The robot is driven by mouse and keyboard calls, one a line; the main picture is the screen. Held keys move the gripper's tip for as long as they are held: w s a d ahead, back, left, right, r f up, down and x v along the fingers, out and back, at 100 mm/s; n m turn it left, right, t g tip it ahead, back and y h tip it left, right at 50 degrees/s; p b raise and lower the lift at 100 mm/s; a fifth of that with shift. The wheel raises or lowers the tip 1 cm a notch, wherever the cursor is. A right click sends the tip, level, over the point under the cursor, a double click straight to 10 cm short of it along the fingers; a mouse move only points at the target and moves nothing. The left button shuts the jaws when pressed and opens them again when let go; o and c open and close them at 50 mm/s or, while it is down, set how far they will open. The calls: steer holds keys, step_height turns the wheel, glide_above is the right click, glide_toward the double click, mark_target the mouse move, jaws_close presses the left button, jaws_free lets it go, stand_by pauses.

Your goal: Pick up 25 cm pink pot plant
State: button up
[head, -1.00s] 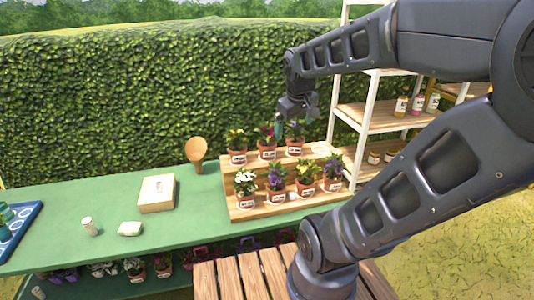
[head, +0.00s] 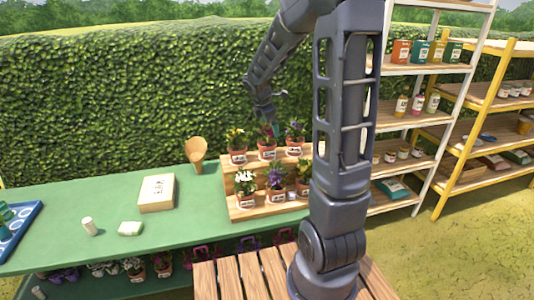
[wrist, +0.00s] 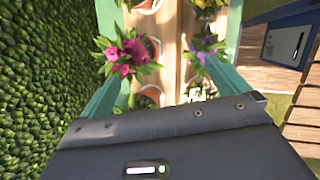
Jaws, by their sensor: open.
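The pink-flowered pot plant (head: 267,150) stands in the middle of the upper step of the wooden stand, in a terracotta pot with a white label. In the wrist view its magenta blooms and green leaves (wrist: 127,56) show by the left finger, with the pot partly hidden under the leaves. My gripper (head: 267,118) is above this plant in the head view. In the wrist view my gripper (wrist: 165,72) has its green fingers spread apart with nothing held between them. I cannot tell whether the left finger touches the leaves.
A yellow-flowered plant (head: 237,148) and a purple one (head: 295,140) flank the pink plant closely. White (head: 245,188), purple (head: 275,185) and yellow plants stand on the lower step. A hedge (wrist: 35,95) rises behind. A shelf unit (head: 435,62) stands right. The green table (head: 110,205) has bare room at left.

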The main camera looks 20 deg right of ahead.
mark_target(267, 149)
steer(key=w+f+n, duration=0.1)
steer(key=w+f, duration=0.1)
steer(key=w+a+f+n, duration=0.1)
steer(key=w+f+n, duration=0.3)
steer(key=f, duration=0.1)
steer(key=shift+w+a, duration=0.3)
steer(key=shift+a, duration=0.05)
steer(key=x, duration=1)
steer(key=shift+d+f, duration=0.2)
steer(key=shift+d, duration=0.15)
steer(key=c, duration=1.3)
steer(key=shift+r, duration=0.1)
